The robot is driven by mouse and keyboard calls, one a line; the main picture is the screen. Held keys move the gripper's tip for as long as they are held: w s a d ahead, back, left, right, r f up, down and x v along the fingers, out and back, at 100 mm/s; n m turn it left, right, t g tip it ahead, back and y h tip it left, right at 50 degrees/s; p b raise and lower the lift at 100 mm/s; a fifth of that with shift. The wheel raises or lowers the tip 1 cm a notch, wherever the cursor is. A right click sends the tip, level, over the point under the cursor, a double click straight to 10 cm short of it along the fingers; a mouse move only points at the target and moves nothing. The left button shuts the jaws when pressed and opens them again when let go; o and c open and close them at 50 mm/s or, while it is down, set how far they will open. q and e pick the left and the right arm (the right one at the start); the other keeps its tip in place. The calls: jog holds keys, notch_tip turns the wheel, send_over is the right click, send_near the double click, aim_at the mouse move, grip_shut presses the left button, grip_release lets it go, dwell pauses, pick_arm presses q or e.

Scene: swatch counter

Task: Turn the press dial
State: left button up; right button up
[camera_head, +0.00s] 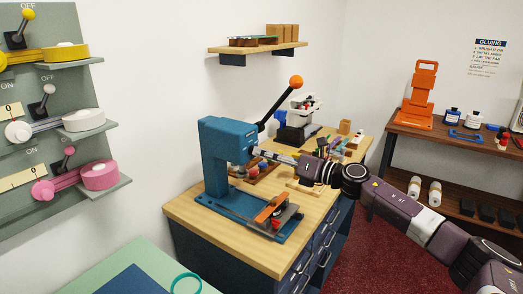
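The blue press (222,150) stands on the wooden bench, with a lever ending in an orange ball (296,82). An orange bar (269,209) and dark parts sit on its base plate. My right arm comes in from the right. My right gripper (262,152) points left, its tip end at the side of the press head. The dial is not clearly seen; the gripper's end covers that part of the head. I cannot tell whether the fingers touch it or how far they are apart. My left gripper is out of view.
Small jars, a tray (258,175) and tools lie behind the press near my gripper. A wall panel (60,190) with levers is at left, a shelf (258,48) above. A rack (440,135) with an orange stand (421,90) is at right. Red floor shows between.

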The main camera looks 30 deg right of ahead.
jog(key=shift+p+x, duration=0.35)
jog(key=shift+x, duration=0.7)
jog(key=shift+c, duration=0.6)
grip_shut()
